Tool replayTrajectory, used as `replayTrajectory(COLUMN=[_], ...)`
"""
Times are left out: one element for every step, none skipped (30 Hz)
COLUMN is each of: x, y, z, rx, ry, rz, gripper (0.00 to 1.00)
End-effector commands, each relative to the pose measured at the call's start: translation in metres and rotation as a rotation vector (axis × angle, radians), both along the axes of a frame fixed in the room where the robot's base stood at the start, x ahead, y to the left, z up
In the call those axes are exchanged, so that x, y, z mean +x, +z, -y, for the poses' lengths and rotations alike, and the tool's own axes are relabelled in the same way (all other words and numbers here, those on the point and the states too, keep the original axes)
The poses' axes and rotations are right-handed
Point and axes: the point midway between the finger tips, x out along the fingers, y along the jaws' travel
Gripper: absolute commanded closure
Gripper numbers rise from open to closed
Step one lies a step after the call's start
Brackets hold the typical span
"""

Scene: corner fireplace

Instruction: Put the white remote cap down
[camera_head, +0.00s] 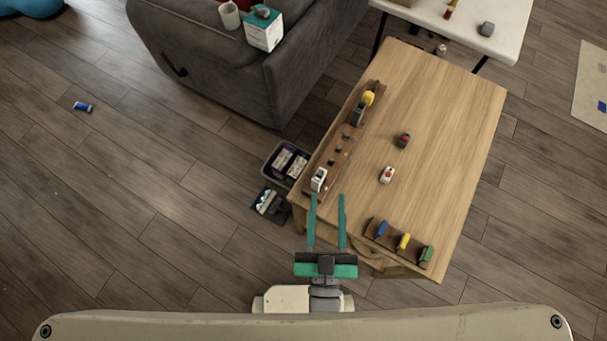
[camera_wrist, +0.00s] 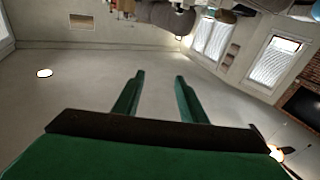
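My gripper (camera_head: 327,198) is open, its two teal fingers apart over the near left edge of the wooden table (camera_head: 455,125). In the wrist view my gripper (camera_wrist: 159,80) also has nothing between its fingers. A small white piece with a dark face (camera_head: 318,180) is at the near end of a long brown tray (camera_head: 330,158), just beyond the left fingertip. Another small white piece with red marks (camera_head: 387,175) lies apart on the table, right of the fingers. I cannot tell which is the white remote cap. The wrist view shows neither piece.
A dark and red piece (camera_head: 403,140) lies on the open tabletop. A brown rack (camera_head: 411,249) with blue, yellow and green pieces is at the near right. A bin (camera_head: 270,165) stands left of the table, by a grey sofa (camera_head: 215,55). A white table (camera_head: 505,18) is behind.

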Motion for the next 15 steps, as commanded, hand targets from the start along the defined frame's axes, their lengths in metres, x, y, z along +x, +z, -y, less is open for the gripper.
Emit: replayTrajectory(x=[-0.016,-0.023,-0.033,-0.04,-0.046,-0.053,-0.058,-0.062,-0.066,-0.069,-0.07,-0.072,-0.073,-0.073,-0.073], y=[-0.016,-0.023,-0.033,-0.039,-0.044,-0.049,-0.053,-0.056,-0.059,-0.061,-0.062,-0.063,-0.063,-0.063,-0.063], z=[-0.013,-0.02,-0.029,-0.034,-0.039,-0.045,-0.049,-0.05,-0.052,-0.053,-0.055,-0.056,-0.056,-0.057,-0.057], rx=[0.011,0.015,0.024,0.028,0.032,0.038,0.042,0.045,0.049,0.05,0.052,0.053,0.053,0.054,0.054], ry=[0.015,0.024,0.034,0.04,0.046,0.051,0.055,0.056,0.057,0.059,0.06,0.062,0.062,0.062,0.062], rz=[-0.077,-0.116,-0.165,-0.196,-0.225,-0.258,-0.281,-0.298,-0.317,-0.328,-0.336,-0.342,-0.345,-0.346,-0.346], gripper=[0.62,0.62,0.62,0.62,0.62,0.62,0.62,0.62,0.62,0.62,0.62,0.62,0.62,0.62,0.62])
